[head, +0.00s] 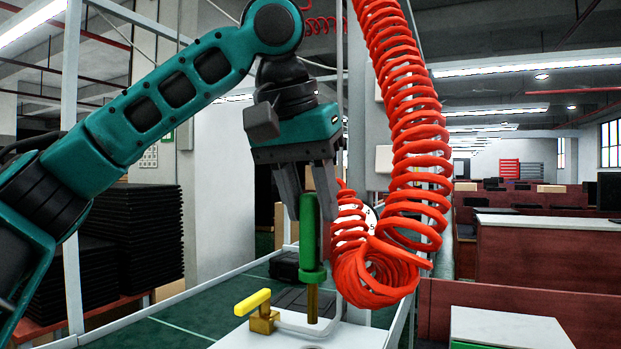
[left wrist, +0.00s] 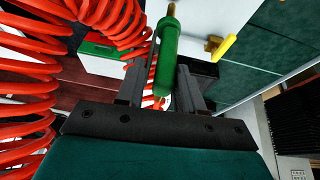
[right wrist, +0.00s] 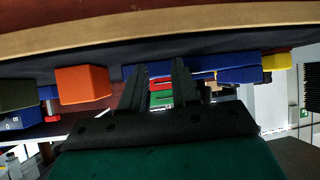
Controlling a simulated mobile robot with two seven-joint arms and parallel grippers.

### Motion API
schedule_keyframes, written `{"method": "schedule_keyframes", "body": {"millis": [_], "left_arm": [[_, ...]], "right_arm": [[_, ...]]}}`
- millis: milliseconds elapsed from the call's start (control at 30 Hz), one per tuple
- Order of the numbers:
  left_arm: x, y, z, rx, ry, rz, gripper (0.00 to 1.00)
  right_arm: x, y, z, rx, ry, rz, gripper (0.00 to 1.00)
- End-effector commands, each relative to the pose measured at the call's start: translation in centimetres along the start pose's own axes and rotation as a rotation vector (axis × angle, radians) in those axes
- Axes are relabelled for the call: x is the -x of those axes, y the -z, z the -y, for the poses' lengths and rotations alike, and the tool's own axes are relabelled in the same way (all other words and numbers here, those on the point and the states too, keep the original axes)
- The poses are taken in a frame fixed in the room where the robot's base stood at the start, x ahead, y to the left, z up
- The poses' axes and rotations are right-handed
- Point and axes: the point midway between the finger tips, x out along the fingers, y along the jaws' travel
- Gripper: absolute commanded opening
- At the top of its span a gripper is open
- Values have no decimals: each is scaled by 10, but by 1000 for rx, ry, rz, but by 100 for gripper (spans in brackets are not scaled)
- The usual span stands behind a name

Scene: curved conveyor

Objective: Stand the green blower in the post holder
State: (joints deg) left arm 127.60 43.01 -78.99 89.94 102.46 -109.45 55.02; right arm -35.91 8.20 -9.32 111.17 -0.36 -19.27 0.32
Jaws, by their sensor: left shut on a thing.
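The green blower (head: 309,240) hangs upright below my left gripper (head: 307,192), with its brass nozzle pointing down. My left gripper is shut on its upper end. In the left wrist view the blower (left wrist: 167,55) lies between the two fingers of the left gripper (left wrist: 160,72). The nozzle tip is over or at a white stand (head: 265,338), beside a pale curved bracket (head: 290,321). I cannot tell whether this bracket is the post holder, or whether the nozzle touches it. My right gripper (right wrist: 160,68) shows only in its wrist view, with its fingers apart and nothing between them.
A red coiled hose (head: 405,120) hangs close to the right of the blower. A brass valve with a yellow handle (head: 252,302) stands left of the nozzle. In the right wrist view, an orange bin (right wrist: 82,84) and blue bins are beyond the right gripper.

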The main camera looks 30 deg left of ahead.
Motion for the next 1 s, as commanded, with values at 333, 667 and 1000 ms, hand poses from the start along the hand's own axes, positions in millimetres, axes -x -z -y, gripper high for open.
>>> {"method": "schedule_keyframes", "body": {"millis": [333, 667, 1000], "left_arm": [[-22, -9, 2, 2, -1, -2, 19], [-25, -10, 2, 1, -2, -2, 19], [-24, -10, 2, 1, -2, -1, 19]], "right_arm": [[0, 0, 0, 0, 0, 0, 30], [0, 0, 0, 0, 0, 0, 30], [0, 1, 0, 0, 0, -2, 30]]}}
